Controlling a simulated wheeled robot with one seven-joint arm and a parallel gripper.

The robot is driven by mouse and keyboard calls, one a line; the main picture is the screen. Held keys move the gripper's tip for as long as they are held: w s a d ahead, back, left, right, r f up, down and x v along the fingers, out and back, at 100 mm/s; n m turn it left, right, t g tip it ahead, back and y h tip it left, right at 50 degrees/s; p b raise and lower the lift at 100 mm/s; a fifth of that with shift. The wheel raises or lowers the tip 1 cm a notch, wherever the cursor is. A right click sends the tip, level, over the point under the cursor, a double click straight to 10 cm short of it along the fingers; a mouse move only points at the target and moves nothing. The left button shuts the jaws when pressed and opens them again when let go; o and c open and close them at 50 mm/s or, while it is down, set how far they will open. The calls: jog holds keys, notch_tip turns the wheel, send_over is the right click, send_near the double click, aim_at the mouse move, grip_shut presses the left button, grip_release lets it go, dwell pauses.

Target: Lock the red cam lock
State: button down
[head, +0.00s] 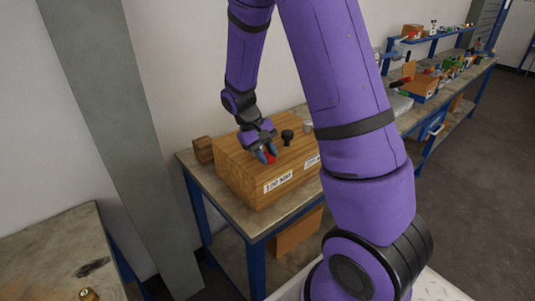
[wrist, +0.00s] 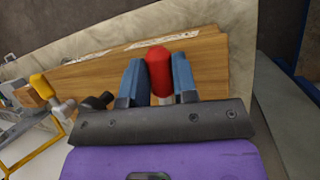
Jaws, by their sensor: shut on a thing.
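The red cam lock (wrist: 159,68) shows in the wrist view between the two blue fingers of my gripper (wrist: 160,80). The fingers are closed on its red, rounded handle. In the head view only a bit of the red cam lock (head: 269,157) shows by the fingertips of my gripper (head: 265,154), at the top of a wooden box (head: 240,180). The lower part of the lock is mostly hidden by the gripper. White labels with dark text are on the front of the box.
A black knob (head: 287,136) stands on the box right of my gripper, with a grey piece (head: 308,127) beyond it. A small brown block (head: 202,150) is left of the box. A workbench (head: 425,110) with various items is at the back right.

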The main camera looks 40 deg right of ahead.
jog(key=a+m+y, duration=0.1)
jog(key=m, duration=0.1)
jog(key=a+m+y, duration=0.1)
jog(key=m, duration=0.1)
jog(key=shift+w+a+m+g, duration=0.15)
jog(key=shift+w+m+g, duration=0.15)
jog(key=shift+w+m, duration=0.1)
jog(key=m, duration=0.1)
jog(key=w+a+m+y, duration=0.1)
jog(key=m, duration=0.1)
jog(key=m+y, duration=0.1)
jog(key=shift+w+a, duration=0.25)
jog(key=shift+a, duration=0.1)
jog(key=w+m, duration=0.1)
jog(key=m, duration=0.1)
jog(key=m+t+y, duration=0.1)
jog(key=m, duration=0.1)
jog(key=shift+w+a+y, duration=0.3)
jog(key=shift+w+a, duration=0.05)
jog(key=shift+a, duration=0.05)
jog(key=shift+w+a+m+t+y, duration=0.1)
jog(key=shift+w+m+t+y, duration=0.35)
jog(key=shift+m, duration=0.6)
jog(key=shift+w+a+m+t+y, duration=0.1)
jog(key=shift+w+m+t+y, duration=0.15)
jog(key=shift+w+m, duration=0.6)
jog(key=shift+s+m, duration=0.2)
jog(key=shift+m, duration=0.1)
jog(key=c, duration=0.9)
grip_release()
